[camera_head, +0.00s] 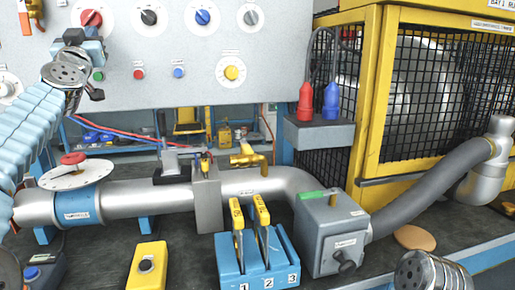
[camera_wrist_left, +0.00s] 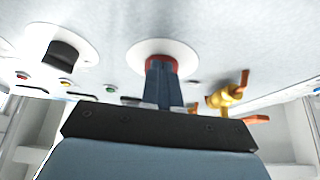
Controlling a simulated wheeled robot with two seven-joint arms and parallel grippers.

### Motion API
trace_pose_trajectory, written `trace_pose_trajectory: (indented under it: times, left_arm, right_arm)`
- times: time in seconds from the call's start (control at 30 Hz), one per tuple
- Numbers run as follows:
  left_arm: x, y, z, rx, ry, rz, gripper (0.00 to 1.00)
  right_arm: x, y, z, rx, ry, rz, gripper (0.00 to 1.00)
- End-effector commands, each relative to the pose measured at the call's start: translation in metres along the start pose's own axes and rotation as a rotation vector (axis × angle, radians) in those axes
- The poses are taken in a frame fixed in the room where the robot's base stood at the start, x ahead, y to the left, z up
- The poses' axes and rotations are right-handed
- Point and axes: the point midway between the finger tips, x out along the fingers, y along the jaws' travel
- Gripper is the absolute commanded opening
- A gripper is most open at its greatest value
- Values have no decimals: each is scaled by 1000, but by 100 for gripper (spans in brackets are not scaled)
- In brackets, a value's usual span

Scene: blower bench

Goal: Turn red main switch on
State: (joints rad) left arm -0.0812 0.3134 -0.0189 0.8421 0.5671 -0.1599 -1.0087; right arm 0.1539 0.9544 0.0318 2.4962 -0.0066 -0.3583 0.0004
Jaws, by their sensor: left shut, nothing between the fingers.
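The red main switch (camera_head: 91,17) is a red rotary knob on a round white plate, high on the grey panel at the upper left of the head view. In the left wrist view the red knob (camera_wrist_left: 163,60) sits at top centre on its white disc, mostly hidden behind my fingers. My left gripper (camera_head: 88,36) is just below and in front of the knob in the head view. In the left wrist view its two dark blue fingers (camera_wrist_left: 161,72) are together, with their tips over the red knob. I cannot tell whether they touch it. My right gripper is out of view.
Black (camera_head: 149,17), blue (camera_head: 202,17) and grey knobs sit to the right on the panel. An orange-handled brass valve (camera_wrist_left: 222,97) is close to the fingers' right. Small buttons (camera_head: 139,73) lie below. Pipes and a yellow cage (camera_head: 371,95) fill the bench.

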Motion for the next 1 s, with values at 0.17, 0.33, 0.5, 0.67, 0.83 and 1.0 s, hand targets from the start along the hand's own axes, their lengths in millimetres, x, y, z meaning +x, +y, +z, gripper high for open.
trace_pose_trajectory:
  times: [0.17, 0.33, 0.5, 0.67, 0.83, 1.0]
  left_arm:
    - [-4, 1, 6, -1, 0, 1, 0]
    - [-16, 2, -1, -2, 1, 3, 0]
    - [-36, 1, -13, -3, 0, 2, 0]
    - [-52, 2, -20, -2, -1, 2, 0]
    - [-56, 1, -22, -1, -1, 1, 0]
    - [-56, 1, -22, -1, -1, 1, 0]
  right_arm:
    - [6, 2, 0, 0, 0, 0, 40]
    - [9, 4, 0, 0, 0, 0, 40]
    - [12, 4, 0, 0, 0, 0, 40]
    - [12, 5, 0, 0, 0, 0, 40]
    - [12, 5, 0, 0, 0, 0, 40]
    - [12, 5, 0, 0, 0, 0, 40]
